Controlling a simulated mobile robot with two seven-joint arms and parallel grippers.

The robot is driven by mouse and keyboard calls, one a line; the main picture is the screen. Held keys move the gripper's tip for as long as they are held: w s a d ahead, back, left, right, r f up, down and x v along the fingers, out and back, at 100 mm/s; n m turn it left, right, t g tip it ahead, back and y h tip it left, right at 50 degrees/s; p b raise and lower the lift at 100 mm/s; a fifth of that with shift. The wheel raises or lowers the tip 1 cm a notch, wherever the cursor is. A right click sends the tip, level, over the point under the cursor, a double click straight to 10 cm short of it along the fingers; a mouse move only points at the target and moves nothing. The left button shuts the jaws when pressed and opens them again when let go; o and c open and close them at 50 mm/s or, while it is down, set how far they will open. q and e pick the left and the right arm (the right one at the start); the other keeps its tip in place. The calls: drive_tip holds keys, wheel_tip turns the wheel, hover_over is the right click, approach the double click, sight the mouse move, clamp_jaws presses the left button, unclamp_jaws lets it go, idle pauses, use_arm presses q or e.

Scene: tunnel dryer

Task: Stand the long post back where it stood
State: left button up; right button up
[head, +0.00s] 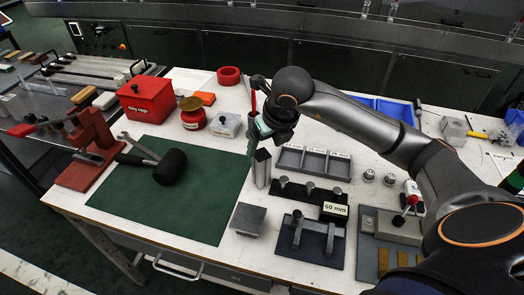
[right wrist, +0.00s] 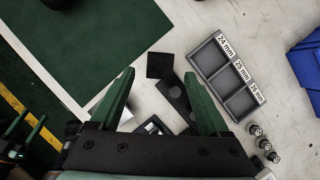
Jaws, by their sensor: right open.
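The long post (head: 262,168) is a grey, square-sided bar. It stands upright on the white bench, just right of the green mat and left of the black rack. My right gripper (head: 254,142) points down right by the post's top, with its green fingers open. In the right wrist view the right gripper's fingers (right wrist: 163,100) are spread wide with nothing held between them. A dark square, apparently the post's end (right wrist: 160,65), shows beyond the gap. How far the fingers are from the post is unclear. Green fingers, apparently my left gripper's (right wrist: 24,130), show apart at lower left.
A grey plate (head: 249,219) lies in front, a grey three-part tray (head: 313,170) behind. A mallet (head: 168,167) lies on the green mat (head: 190,210), which is otherwise mostly clear.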

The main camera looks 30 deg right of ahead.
use_arm(q)
drive_tip(key=shift+s+a+f, duration=0.1)
drive_tip(key=shift+s+a, duration=0.1)
drive_tip(key=shift+s, duration=0.15)
use_arm(e)
drive_tip(key=v, duration=0.6)
drive_tip(key=shift+s, duration=0.1)
